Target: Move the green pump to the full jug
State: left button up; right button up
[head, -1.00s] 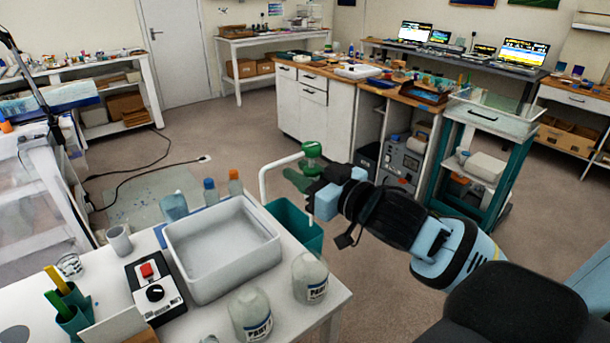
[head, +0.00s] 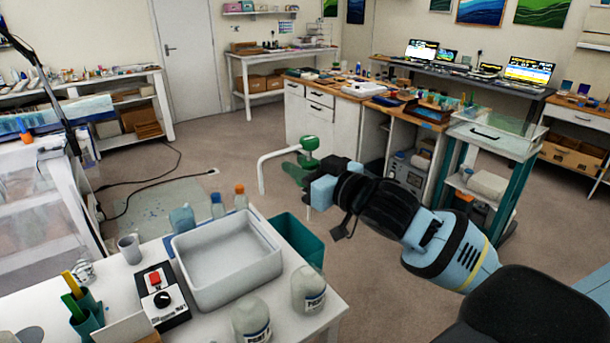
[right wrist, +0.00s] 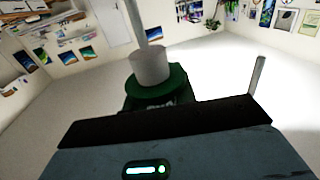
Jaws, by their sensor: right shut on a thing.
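The green pump (head: 310,143) has a green head, a green collar and a long white bent spout. My right gripper (head: 316,184) is shut on it and holds it upright in the air, beyond the bench's right edge. The right wrist view shows its green collar (right wrist: 158,86) and a pale stem just beyond the dark jaws (right wrist: 165,118). Two whitish jugs stand at the bench's front right: one (head: 308,288) near the corner, another (head: 252,322) nearer, cut by the frame's bottom. Their labels begin "PART"; I cannot tell their fill. My left gripper is out of view.
A teal bin (head: 308,245) stands beyond the bench's right edge. Open floor lies behind.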

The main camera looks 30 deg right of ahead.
aim_at(302, 141)
jog(key=shift+r, duration=2.75)
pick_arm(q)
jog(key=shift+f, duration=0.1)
